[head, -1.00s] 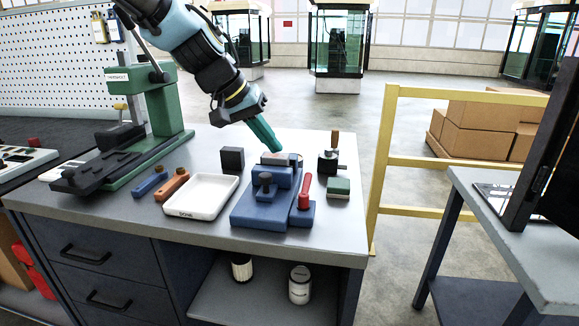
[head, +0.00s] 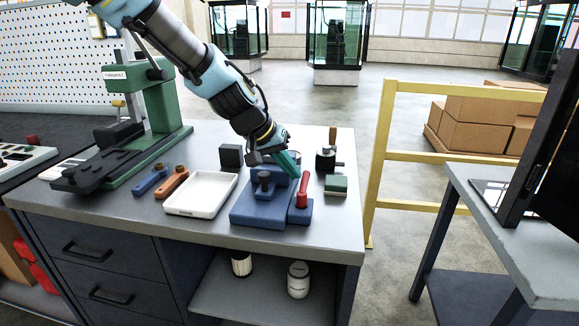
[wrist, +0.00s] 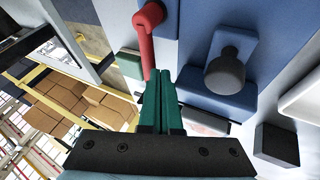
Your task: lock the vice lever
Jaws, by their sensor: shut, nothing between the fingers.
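The blue vice (head: 258,208) stands on the workbench, with a dark round knob on its front jaw. Its red lever (head: 303,187) stands up from a blue block at the right side of the vice. The lever also shows in the wrist view (wrist: 146,45), running from a round hub at the top down towards my fingers. My gripper (head: 293,173) is shut and empty, with green fingers. It is just behind and left of the lever in the head view. In the wrist view the fingertips (wrist: 161,72) are close to the lever's free end; I cannot tell whether they touch.
A white tray (head: 172,207) lies left of the vice, with orange and blue tools beyond it. A black cube (head: 231,156) stands behind the tray. A green-topped block (head: 336,185) and a dark wooden-handled item (head: 326,160) stand on the right. The front bench strip is clear.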

